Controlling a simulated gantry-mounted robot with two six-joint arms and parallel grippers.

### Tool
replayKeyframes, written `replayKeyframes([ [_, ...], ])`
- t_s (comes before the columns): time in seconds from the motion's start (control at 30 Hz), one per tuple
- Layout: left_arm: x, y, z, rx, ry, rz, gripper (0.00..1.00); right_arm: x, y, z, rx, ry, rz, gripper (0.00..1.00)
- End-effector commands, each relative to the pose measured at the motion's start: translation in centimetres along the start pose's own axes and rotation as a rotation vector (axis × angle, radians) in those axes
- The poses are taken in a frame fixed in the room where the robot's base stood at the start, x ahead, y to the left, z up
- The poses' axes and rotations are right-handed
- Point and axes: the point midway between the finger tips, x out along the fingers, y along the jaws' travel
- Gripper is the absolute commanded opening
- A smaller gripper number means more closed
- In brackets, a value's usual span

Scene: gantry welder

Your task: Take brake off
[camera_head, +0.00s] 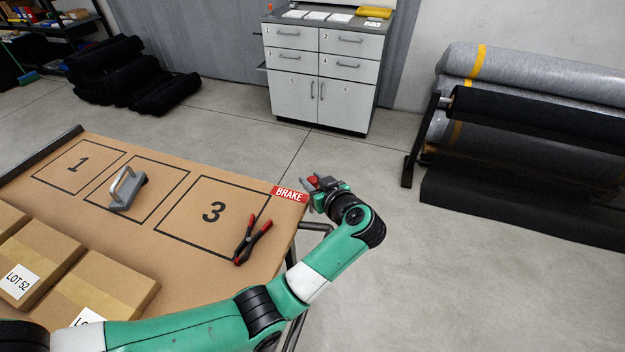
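A red label reading BRAKE (289,194) lies at the right corner of the brown table top (205,268). My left arm reaches across the front of the table, and my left gripper (313,192) is at that corner, just right of the label. A small red part (314,182) shows at the gripper's fingers. It may be the brake handle, but the gripper hides most of it. I cannot tell whether the fingers are closed on it. My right gripper is not in view.
On the table are a grey handled tool (127,188) in the middle outlined square, a red-and-black clamp (252,242) by square 3, and several cardboard boxes (35,258) at left. A drawer cabinet (325,75) and roll rack (530,130) stand behind. Floor at right is clear.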

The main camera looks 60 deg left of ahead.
Motion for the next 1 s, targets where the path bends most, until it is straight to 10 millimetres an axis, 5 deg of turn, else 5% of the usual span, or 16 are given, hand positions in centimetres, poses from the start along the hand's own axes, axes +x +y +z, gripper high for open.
replayKeyframes([
  [0.17,-0.01,-0.01,0.0,0.0,0.0,0.0,0.0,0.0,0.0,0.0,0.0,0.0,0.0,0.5],
  [1.0,-0.01,-0.01,0.01,0.0,0.0,0.0,0.0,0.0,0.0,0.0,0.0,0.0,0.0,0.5],
])
